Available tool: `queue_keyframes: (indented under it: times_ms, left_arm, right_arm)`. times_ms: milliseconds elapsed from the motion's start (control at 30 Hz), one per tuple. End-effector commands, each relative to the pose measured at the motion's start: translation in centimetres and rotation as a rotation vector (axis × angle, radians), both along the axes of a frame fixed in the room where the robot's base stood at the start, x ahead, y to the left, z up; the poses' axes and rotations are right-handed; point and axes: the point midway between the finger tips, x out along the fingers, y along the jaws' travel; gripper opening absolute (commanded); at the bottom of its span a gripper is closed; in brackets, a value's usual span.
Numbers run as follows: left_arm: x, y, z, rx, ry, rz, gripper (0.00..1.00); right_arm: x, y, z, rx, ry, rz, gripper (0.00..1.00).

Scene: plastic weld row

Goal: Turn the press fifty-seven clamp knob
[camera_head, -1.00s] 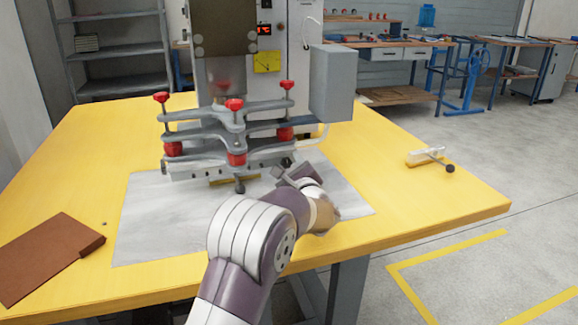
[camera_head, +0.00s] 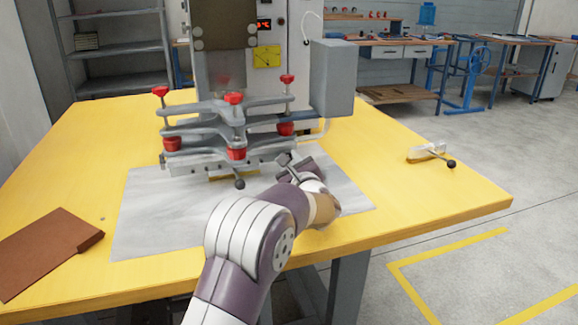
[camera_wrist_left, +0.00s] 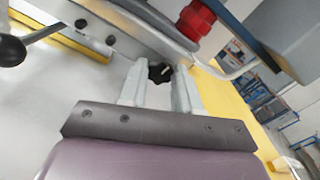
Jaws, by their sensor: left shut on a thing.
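The press (camera_head: 238,125) stands on the yellow table, with grey arms and several red knobs on its clamping head. A black lobed clamp knob (camera_wrist_left: 160,72) sits low on the front of the press bar in the left wrist view. My left gripper (camera_wrist_left: 160,82) has one pale finger on each side of this knob and is shut on it. In the head view my left gripper (camera_head: 286,163) is at the right end of the press's lower bar, and the knob is hidden there. My right gripper is not in view.
A black ball-ended lever (camera_head: 239,183) sticks out at the press front, left of my gripper. A grey sheet (camera_head: 150,215) lies under the press. A brown block (camera_head: 45,250) lies left, and a small clamp with a black ball (camera_head: 428,153) lies right.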

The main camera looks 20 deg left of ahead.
Motion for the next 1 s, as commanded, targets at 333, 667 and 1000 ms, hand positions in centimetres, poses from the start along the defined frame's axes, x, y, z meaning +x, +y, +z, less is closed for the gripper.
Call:
queue_keyframes:
  times_ms: [333,667,1000]
  left_arm:
    - [0.0,0.0,-0.1,0.263,0.177,0.0,0.02]
    - [0.0,-0.1,0.1,0.523,0.353,0.001,0.02]
    - [0.1,-0.1,0.2,0.791,0.536,-0.001,0.02]
  right_arm:
    - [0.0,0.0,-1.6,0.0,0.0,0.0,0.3]
    - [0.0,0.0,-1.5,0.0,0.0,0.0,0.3]
    - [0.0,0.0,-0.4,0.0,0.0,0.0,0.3]
